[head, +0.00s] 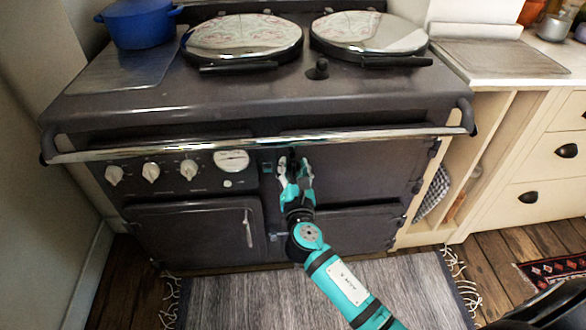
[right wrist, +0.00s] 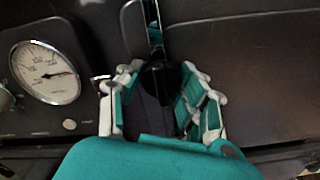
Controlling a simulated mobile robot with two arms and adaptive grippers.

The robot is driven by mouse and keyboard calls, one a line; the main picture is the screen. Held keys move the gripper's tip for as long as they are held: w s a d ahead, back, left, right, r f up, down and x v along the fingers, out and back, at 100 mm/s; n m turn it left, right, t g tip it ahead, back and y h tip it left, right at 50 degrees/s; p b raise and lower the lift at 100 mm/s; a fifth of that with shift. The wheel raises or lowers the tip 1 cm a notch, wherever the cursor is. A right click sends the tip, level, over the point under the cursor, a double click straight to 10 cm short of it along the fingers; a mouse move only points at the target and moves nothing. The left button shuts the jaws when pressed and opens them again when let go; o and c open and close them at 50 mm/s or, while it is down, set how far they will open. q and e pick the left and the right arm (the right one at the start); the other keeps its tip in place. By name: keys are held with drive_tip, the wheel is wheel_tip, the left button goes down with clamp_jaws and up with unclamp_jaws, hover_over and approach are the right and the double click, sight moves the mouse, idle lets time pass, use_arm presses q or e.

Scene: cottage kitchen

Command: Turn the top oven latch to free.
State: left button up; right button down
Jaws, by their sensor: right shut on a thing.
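The dark range cooker has a top oven door (head: 360,165) on its right side, below the chrome rail. My right gripper (head: 295,165) is at this door's left edge, just under the rail. In the right wrist view its fingers (right wrist: 160,95) stand on both sides of the dark part of the top oven latch (right wrist: 158,78), shut on it. A narrow shiny strip of the latch runs upright above the fingers. In the head view the gripper hides most of the latch. My left gripper is not in view.
The chrome rail (head: 205,148) crosses the cooker front just above my right gripper. A round gauge (head: 231,160) and several white knobs are to the left. A lower left door (head: 195,232) has its own upright handle (head: 248,228). A grey rug (head: 330,290) covers the floor in front.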

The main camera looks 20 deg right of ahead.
idle(0.3)
drive_tip(key=c, duration=0.8)
unclamp_jaws()
drive_tip(key=v, duration=1.2)
